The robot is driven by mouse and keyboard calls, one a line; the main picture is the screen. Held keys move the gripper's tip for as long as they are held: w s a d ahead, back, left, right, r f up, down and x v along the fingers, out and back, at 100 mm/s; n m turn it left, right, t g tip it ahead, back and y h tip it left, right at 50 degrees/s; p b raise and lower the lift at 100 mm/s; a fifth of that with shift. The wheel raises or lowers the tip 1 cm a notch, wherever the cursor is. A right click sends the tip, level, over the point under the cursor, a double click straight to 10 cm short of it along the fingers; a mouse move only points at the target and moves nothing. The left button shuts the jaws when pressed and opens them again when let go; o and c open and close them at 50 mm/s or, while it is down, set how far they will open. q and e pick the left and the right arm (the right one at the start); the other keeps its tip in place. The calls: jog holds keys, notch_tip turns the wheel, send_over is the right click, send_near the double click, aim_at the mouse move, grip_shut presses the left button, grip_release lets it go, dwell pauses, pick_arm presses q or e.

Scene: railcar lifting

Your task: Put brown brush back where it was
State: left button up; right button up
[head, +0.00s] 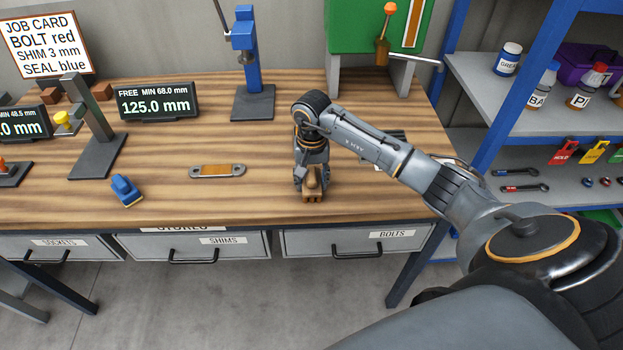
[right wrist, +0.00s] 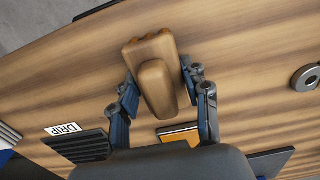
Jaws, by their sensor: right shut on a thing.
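The brown brush (head: 313,185) is at the front of the wooden bench, below my right gripper (head: 312,178). My right gripper is shut on the brush. In the right wrist view the brush (right wrist: 152,70) lies between the two fingers of the gripper (right wrist: 158,85), its raised grip toward me. Whether its underside touches the bench is hard to tell. My left gripper is not in view.
A blue brush-like block (head: 126,190) and a metal link with an orange middle (head: 217,171) lie to the left. A blue press (head: 247,60) and a display (head: 156,102) stand behind. Drawers (head: 190,246) run below the front edge. Bench between is clear.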

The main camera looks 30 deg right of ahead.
aim_at(311, 174)
jog(key=o, duration=1.1)
jog(key=shift+f, duration=0.1)
jog(key=shift+r, duration=0.3)
notch_tip(311, 174, up, 11)
jog(key=b, duration=0.3)
jog(key=shift+f, duration=0.2)
jog(key=shift+r, duration=0.6)
